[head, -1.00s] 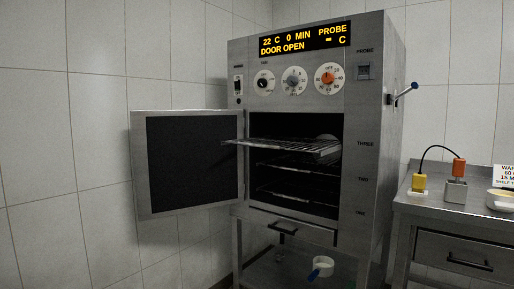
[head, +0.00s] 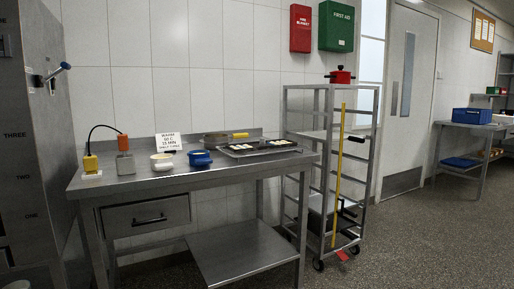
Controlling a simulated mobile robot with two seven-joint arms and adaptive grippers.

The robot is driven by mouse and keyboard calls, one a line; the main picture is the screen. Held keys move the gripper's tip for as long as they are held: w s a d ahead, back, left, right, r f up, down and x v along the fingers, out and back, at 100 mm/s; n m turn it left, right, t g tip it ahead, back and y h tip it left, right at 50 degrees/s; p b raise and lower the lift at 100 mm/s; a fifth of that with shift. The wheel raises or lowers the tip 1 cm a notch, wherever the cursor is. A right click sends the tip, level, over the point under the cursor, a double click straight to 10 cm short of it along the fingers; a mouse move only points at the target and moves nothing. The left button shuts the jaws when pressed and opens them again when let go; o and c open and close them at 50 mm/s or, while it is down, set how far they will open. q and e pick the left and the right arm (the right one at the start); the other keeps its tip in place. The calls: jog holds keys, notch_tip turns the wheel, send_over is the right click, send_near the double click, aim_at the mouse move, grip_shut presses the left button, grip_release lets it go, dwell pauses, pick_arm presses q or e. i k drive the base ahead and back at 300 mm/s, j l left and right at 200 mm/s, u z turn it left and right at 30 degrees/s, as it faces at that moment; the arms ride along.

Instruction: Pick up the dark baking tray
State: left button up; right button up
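A dark baking tray (head: 259,147) lies at the right end of the steel table (head: 215,173), with several small pale pieces on it. It seems to lie on or against a flat, lighter metal rack or tray; I cannot tell which. Neither of my grippers is in view.
A yellow-handled pan (head: 217,138) lies behind, with a blue container (head: 200,157), a cream bowl (head: 161,162) and a probe stand (head: 125,163) to the left. The steel oven (head: 32,150) is at far left. A wheeled rack (head: 287,180) stands right; open floor (head: 420,240) lies beyond.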

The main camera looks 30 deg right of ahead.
aim_at(281, 143)
jog(key=i+l, duration=0.1)
jog(key=l, duration=0.5)
jog(key=i+l+u, duration=0.1)
jog(key=l, duration=0.45)
jog(key=i+l+u, duration=0.1)
jog(key=l, duration=0.5)
